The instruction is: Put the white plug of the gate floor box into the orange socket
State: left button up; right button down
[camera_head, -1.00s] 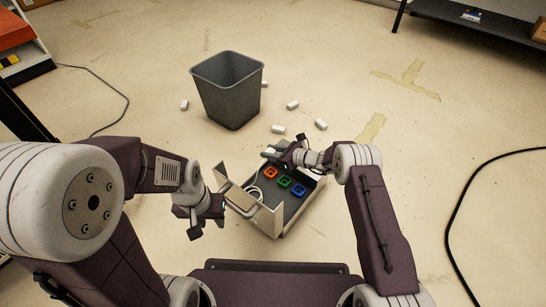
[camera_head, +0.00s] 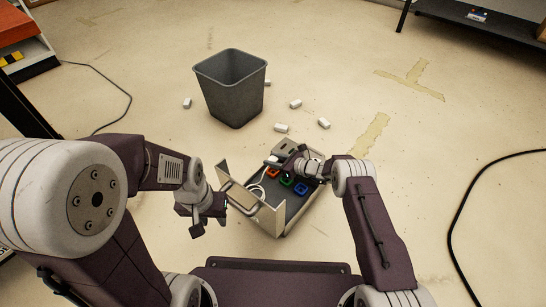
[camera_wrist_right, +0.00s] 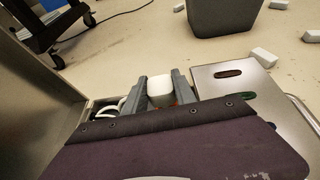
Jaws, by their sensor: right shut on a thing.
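The floor box (camera_head: 277,228) stands open on the floor, with an orange socket (camera_head: 271,173), a green socket (camera_head: 286,180) and a blue socket (camera_head: 301,188) on its dark panel. My right gripper (camera_head: 276,164) is shut on the white plug (camera_wrist_right: 160,91), which sits between its two fingers in the right wrist view. The plug is at the orange socket, which is partly covered; I cannot tell whether they touch. A white cord (camera_head: 256,190) loops inside the box. My left gripper (camera_head: 208,222) is beside the box's left side; its jaw opening is unclear.
A grey bin (camera_head: 230,95) stands behind the box. Several white blocks (camera_head: 281,128) lie on the floor around it. A black cable (camera_head: 465,200) curves across the floor at the right.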

jog(key=shift+f, duration=1.45)
jog(key=shift+s+f, duration=0.1)
jog(key=shift+f, duration=0.15)
jog(key=shift+s+f, duration=0.15)
jog(key=shift+f, duration=0.55)
jog(key=c, duration=0.9)
grip_release()
jog(key=p+v, duration=0.2)
jog(key=v, duration=0.1)
jog(key=r+p+v, duration=0.1)
jog(key=p+v, duration=0.1)
jog(key=p, duration=0.1)
jog(key=w+p+v, duration=0.1)
jog(key=p+v, duration=0.2)
jog(key=shift+s+d+r, duration=0.2)
jog(key=shift+s+r, duration=0.05)
jog(key=shift+r, duration=0.2)
jog(key=shift+s+d, duration=0.2)
jog(key=shift+d, duration=0.1)
jog(key=shift+r, duration=0.1)
